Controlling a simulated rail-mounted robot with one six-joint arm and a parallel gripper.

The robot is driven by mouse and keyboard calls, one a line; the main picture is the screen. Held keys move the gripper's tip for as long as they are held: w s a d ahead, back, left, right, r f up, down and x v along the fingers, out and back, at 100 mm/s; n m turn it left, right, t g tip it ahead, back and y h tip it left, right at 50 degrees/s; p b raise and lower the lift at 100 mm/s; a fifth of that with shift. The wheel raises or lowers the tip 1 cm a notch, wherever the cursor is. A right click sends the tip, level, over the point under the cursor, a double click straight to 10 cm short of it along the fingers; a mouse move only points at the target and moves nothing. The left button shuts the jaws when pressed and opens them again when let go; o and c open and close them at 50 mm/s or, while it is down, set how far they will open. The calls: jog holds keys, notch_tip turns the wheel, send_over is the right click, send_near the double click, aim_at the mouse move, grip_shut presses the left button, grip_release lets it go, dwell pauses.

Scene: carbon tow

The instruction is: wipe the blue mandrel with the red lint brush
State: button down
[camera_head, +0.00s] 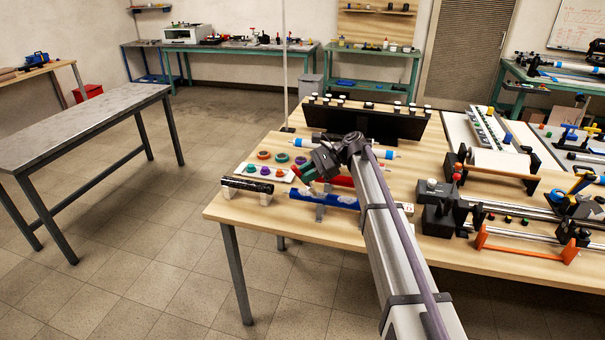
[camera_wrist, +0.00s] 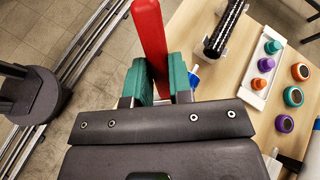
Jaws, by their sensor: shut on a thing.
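The blue mandrel (camera_head: 330,198) lies level on grey supports near the front left edge of the wooden table, with whitish patches on it. My gripper (camera_head: 308,173) has green fingers and is shut on the red lint brush (camera_head: 342,181), just above and behind the mandrel in the head view. In the wrist view the red brush (camera_wrist: 150,40) sticks out between the green fingers (camera_wrist: 157,85). Only a small bit of blue shows beside the right finger there; the fingers hide most of what lies below. I cannot tell whether the brush touches the mandrel.
A black patterned rod (camera_head: 247,186) lies on supports left of the mandrel. A black rack (camera_head: 365,120) is at the back. Fixtures and an orange-handled frame (camera_head: 525,248) crowd the right side.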

jog(key=s+d, duration=0.2)
jog(key=d, duration=0.8)
jog(key=s+d, duration=0.2)
jog(key=d, duration=0.9)
jog(key=shift+d, duration=0.15)
dwell(1.0)
notch_tip(320, 180, up, 6)
jog(key=p, duration=0.6)
notch_tip(320, 180, up, 3)
jog(key=p, duration=0.3)
dwell(0.4)
